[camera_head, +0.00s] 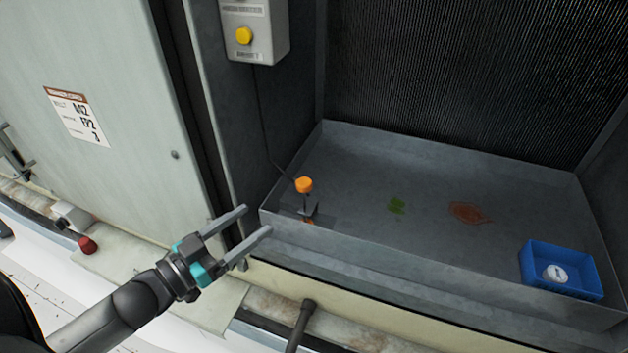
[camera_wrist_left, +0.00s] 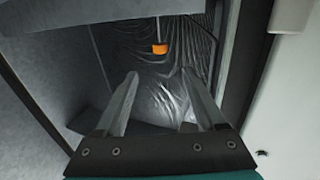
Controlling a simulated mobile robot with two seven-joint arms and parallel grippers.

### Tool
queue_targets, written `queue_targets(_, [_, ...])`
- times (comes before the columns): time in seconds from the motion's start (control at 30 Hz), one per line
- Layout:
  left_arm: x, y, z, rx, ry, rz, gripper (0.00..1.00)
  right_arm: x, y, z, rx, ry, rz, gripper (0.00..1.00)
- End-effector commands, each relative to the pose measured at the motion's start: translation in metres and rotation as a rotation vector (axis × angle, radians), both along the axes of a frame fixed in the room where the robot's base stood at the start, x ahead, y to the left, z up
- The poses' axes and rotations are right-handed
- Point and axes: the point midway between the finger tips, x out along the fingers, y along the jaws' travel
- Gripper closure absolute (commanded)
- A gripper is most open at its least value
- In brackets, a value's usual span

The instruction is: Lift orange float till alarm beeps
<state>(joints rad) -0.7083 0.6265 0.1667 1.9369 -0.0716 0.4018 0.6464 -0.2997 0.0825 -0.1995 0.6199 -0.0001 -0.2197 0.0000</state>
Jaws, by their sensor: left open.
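The orange float (camera_head: 304,185) sits on a small grey stem and bracket (camera_head: 307,207) at the left corner of the grey metal tray (camera_head: 350,230). It also shows in the left wrist view (camera_wrist_left: 160,48), beyond the fingertips. My left gripper (camera_head: 258,219) is open and empty, to the left of the float and a little below it in the head view, apart from it. A grey alarm box (camera_head: 257,45) with a yellow button (camera_head: 244,35) is on the post above. My right gripper is not in view.
A blue bin (camera_head: 530,262) holding a small white round item (camera_head: 555,273) stands at the tray's right. Green debris (camera_head: 397,205) and a reddish patch (camera_head: 469,213) lie on the tray floor. A red-capped part (camera_head: 87,245) is at lower left. The tray's front wall rises beside my gripper.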

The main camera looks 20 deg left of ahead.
Motion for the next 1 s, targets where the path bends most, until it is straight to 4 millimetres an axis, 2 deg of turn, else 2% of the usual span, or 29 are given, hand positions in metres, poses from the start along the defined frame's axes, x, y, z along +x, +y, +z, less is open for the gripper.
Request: queue_targets(1.0, [0.123,-0.042,-0.001,0.001,0.001,0.004,0.28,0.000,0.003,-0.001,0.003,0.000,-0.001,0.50])
